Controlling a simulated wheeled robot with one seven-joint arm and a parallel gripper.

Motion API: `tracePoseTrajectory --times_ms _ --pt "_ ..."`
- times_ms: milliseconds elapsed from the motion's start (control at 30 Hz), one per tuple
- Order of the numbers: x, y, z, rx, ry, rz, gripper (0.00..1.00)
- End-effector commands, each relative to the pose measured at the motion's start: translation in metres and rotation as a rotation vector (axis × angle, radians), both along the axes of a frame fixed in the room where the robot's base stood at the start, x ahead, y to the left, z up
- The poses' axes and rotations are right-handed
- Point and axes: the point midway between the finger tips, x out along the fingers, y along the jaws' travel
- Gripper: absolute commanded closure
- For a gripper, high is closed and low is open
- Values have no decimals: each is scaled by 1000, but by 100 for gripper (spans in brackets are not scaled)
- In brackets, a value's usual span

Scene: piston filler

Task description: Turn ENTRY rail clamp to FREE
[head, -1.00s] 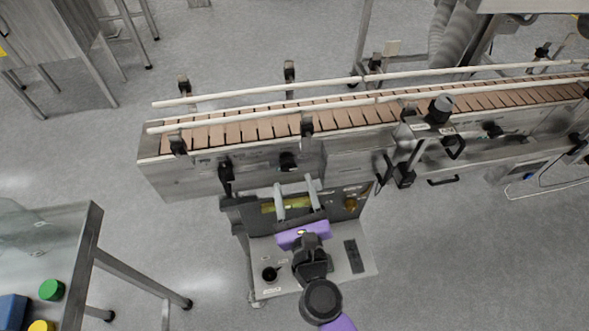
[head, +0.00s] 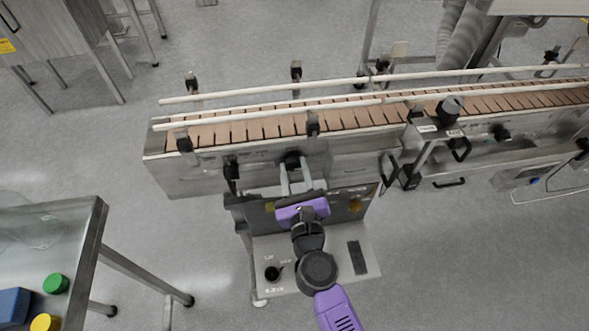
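A black clamp knob (head: 292,158) sits on the near side of the conveyor, under the near guide rail. A second black knob (head: 231,172) is to its left. I cannot read which one is marked ENTRY or FREE. My gripper (head: 295,169) reaches up from below with its two grey fingers apart, their tips at the knob on the right. The fingers' gap is about as wide as that knob. I cannot tell whether they touch it. The purple hand hides part of the panel below.
The conveyor (head: 250,129) runs across the view between pale guide rails (head: 270,92). A steel table (head: 88,228) with coloured items is at lower left. A black handle (head: 388,171) is to the right.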

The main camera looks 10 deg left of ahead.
Motion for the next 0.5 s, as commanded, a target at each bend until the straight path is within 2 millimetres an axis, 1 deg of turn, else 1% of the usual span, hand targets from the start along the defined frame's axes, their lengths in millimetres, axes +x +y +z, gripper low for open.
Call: tracePoseTrajectory --times_ms 267,500 --pt "0 0 0 -18 -5 0 100" --pt "0 0 1 -121 -34 0 100"
